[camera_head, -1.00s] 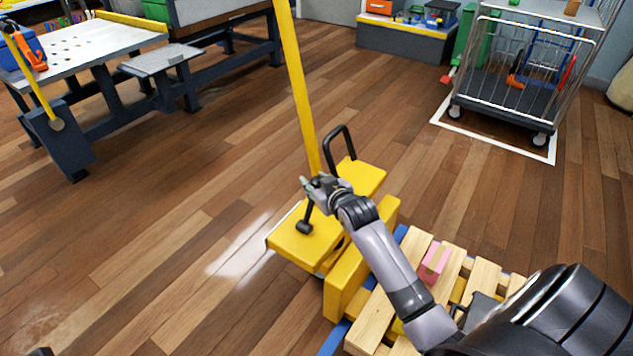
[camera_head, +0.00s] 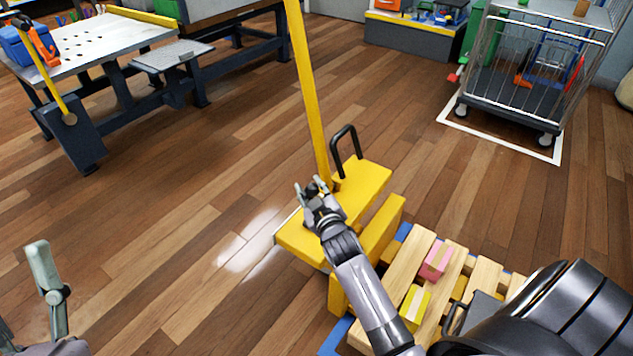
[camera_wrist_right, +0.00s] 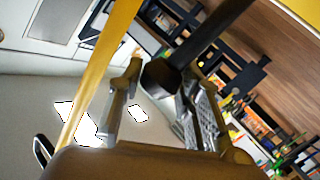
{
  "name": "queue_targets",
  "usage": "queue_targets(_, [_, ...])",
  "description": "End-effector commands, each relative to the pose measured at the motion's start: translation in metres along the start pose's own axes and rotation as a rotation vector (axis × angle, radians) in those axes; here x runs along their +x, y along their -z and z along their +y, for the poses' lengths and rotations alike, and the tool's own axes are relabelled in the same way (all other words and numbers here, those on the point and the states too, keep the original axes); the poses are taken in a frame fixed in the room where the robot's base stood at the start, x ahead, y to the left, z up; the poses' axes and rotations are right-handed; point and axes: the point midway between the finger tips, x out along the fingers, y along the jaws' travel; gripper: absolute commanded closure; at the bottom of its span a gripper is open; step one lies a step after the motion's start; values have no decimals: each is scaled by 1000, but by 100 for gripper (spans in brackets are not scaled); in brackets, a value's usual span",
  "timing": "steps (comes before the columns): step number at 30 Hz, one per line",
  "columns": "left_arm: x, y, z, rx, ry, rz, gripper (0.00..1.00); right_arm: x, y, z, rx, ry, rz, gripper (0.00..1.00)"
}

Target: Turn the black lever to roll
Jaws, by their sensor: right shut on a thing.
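The black lever (camera_wrist_right: 208,40) shows in the right wrist view as a dark shaft with a thick end. That end sits between the fingers of my right gripper (camera_head: 310,186), which is shut on it. In the head view the gripper is over the yellow machine (camera_head: 367,180), beside its tall yellow pole (camera_head: 308,85), and hides the lever. My left gripper (camera_head: 47,268) is at the lower left, over the floor and far from the machine. Only part of it shows, so its opening is unclear.
A wooden pallet (camera_head: 400,264) with a pink block (camera_head: 436,261) and a yellow block (camera_head: 415,307) lies right of the machine. A black loop handle (camera_head: 345,146) rises behind the gripper. A workbench (camera_head: 92,50) and a wire cage cart (camera_head: 520,75) stand farther back. Floor at left is clear.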

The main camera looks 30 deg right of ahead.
Motion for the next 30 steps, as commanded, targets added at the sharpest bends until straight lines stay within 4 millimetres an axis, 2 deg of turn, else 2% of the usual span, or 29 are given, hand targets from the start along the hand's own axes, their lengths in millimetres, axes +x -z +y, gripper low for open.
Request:
queue_targets(6, [0, -25, -3, 8, 4, -140, 48, -5, -3, -5, -4, 2, -14, 100])
queue_targets(16, [-1, -28, -3, 8, 5, -155, 48, -5, -5, -7, 1, 5, -18, 100])
queue_targets(17, [-1, -28, -3, 8, 5, -154, 48, -5, -5, -7, 1, 5, -18, 68])
queue_targets(26, [0, -28, -3, 9, 5, -153, 48, -5, -2, -6, 1, 4, -11, 48])
queue_targets(30, [0, -28, -3, 9, 5, -153, 48, -4, -1, -6, 1, 3, -9, 48])
